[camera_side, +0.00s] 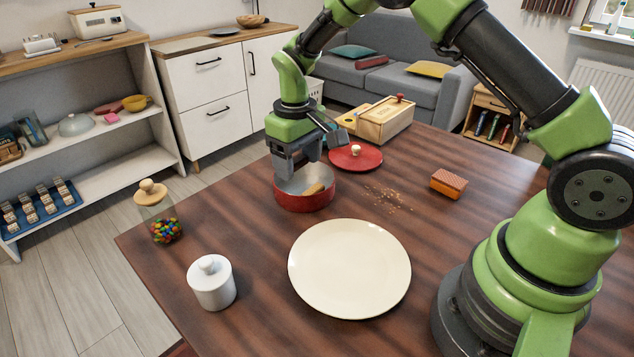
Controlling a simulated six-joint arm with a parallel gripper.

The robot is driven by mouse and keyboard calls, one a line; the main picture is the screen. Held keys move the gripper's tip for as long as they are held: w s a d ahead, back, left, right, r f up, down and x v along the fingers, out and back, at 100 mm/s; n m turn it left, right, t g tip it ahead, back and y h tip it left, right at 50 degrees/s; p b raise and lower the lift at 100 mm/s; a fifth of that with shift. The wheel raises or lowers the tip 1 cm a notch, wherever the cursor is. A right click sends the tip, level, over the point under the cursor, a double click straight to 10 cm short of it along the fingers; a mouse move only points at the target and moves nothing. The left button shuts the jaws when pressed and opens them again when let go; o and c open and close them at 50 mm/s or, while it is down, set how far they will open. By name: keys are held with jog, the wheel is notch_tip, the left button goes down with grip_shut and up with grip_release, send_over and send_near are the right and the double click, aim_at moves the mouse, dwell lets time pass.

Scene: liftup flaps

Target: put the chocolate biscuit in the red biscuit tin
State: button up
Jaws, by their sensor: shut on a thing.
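The red biscuit tin (304,199) stands open on the dark wooden table, left of the middle. A tan biscuit (314,189) shows inside it, leaning near the right wall. My gripper (291,178) points down over the left part of the tin, with its fingertips at about rim height. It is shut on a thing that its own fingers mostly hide. I take this to be the chocolate biscuit, as no other one shows on the table, but I cannot see it clearly. The tin's red lid (370,160) with a pale knob lies flat just behind and right of the tin.
A cream plate (349,268) lies in front of the tin. A white lidded pot (211,284) and a sweets jar (158,212) stand at the left. Crumbs (388,199) and an orange-brown sponge (448,183) are to the right. A wooden box (386,120) stands at the back.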

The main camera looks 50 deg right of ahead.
jog(key=w+d, duration=0.5)
jog(key=shift+f, duration=2.7)
jog(key=o, duration=1)
jog(key=shift+r, duration=4)
jog(key=shift+s+r, duration=0.1)
